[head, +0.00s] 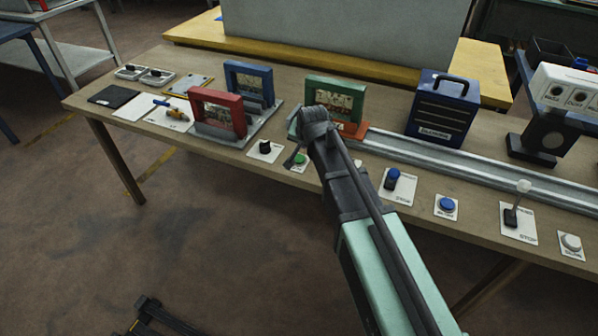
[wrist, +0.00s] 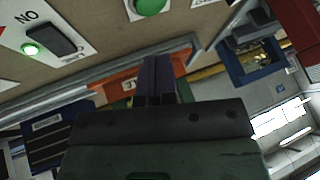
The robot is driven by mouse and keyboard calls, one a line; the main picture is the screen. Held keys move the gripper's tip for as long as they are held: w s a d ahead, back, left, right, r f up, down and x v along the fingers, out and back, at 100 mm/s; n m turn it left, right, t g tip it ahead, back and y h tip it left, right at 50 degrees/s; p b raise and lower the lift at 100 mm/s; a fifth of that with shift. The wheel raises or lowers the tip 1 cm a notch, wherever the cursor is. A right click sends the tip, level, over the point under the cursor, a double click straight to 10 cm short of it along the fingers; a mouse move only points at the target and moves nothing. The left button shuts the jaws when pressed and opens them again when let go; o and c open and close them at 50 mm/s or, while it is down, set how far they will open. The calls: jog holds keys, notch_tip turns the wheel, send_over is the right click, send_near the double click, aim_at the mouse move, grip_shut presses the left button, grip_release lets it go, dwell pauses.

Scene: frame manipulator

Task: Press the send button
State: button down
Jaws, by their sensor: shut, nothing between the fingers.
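Several buttons on white cards line the table's front edge: a green button (head: 300,159), a blue button (head: 446,204) and a white button (head: 571,242). Their labels are too small to read, so I cannot tell which is marked send. My gripper (head: 291,161) is low beside the green button in the head view, partly hidden by my wrist. In the wrist view its fingers (wrist: 158,80) are shut together with nothing between them. A green button (wrist: 150,4) is cut off by the top edge there, apart from the fingers in the picture.
A black knob (head: 265,147) lies left of the green button. A blue-topped switch (head: 393,178) and a lever (head: 515,210) stand to the right. Behind are a red frame (head: 217,112), a green frame (head: 336,92), a metal rail (head: 440,158) and a dark blue box (head: 441,110).

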aim_at(300, 158)
jog(key=w+m, duration=0.1)
jog(key=w+r+m+t, duration=0.2)
jog(key=w, duration=0.1)
jog(key=shift+a+r, duration=0.25)
jog(key=shift+a, duration=0.1)
notch_tip(300, 158, down, 9)
jog(key=b, duration=0.8)
jog(key=shift+b, duration=0.35)
dwell(1.1)
jog(key=shift+f+b, duration=0.3)
jog(key=shift+f, duration=0.05)
